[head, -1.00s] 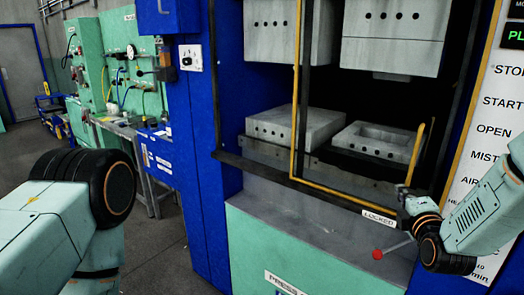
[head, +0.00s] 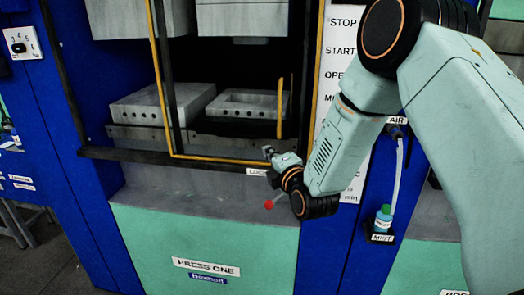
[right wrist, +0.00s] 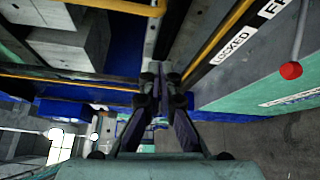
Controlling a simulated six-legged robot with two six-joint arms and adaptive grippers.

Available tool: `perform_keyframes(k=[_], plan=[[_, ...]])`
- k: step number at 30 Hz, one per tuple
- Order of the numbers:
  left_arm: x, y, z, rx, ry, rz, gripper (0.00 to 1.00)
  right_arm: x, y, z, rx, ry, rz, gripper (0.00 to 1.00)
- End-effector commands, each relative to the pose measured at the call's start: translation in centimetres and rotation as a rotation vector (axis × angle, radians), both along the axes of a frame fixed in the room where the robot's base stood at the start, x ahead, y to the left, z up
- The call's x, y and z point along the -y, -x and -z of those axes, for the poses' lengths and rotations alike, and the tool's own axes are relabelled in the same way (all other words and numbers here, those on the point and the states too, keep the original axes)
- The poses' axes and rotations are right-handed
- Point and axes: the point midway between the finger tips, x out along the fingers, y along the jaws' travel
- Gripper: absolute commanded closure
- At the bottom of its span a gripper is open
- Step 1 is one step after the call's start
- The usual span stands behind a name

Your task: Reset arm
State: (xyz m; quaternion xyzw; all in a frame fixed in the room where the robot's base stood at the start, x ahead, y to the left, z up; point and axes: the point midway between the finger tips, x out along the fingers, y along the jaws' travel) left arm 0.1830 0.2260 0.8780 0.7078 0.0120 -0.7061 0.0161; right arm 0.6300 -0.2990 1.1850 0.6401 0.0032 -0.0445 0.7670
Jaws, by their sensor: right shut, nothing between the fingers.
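My right gripper (head: 272,153) is shut and empty in front of press one, just below the yellow upright handle (head: 280,108) of the guard. In the right wrist view its fingers (right wrist: 159,72) meet with nothing between them. The guard frame (head: 215,158) has a yellow edge and a dark bar. A label reading LOCKED (right wrist: 234,42) sits on the ledge beside the gripper; in the head view it is partly hidden. A lever with a red knob (head: 268,204) is below the gripper and also shows in the right wrist view (right wrist: 290,70). My left gripper is out of view.
Grey mould blocks (head: 160,103) sit inside the press behind the guard. A white button panel (head: 336,60) stands right of the opening, partly hidden by my right arm. A bottle on the MIST holder (head: 383,219) hangs further right. The ledge (head: 165,190) is clear.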

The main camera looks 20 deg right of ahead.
Motion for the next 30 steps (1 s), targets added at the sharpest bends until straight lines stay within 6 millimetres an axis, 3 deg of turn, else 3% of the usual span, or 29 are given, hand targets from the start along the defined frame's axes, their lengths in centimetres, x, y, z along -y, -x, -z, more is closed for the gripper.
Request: perform_keyframes(k=[9, 20, 25, 30], plan=[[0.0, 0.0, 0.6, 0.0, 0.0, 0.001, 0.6, -0.2, 4.2, -0.2, -0.001, -0.001, 0.0, 1.0], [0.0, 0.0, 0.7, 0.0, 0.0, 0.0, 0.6, -0.4, 5.0, -0.3, 0.002, -0.014, 0.001, 1.0], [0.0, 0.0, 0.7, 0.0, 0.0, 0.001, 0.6, -0.6, 5.0, 0.6, -0.027, -0.217, 0.013, 1.0], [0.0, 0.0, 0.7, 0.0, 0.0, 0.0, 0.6, -1.1, 6.3, 3.5, -0.133, -0.575, 0.069, 1.0]])
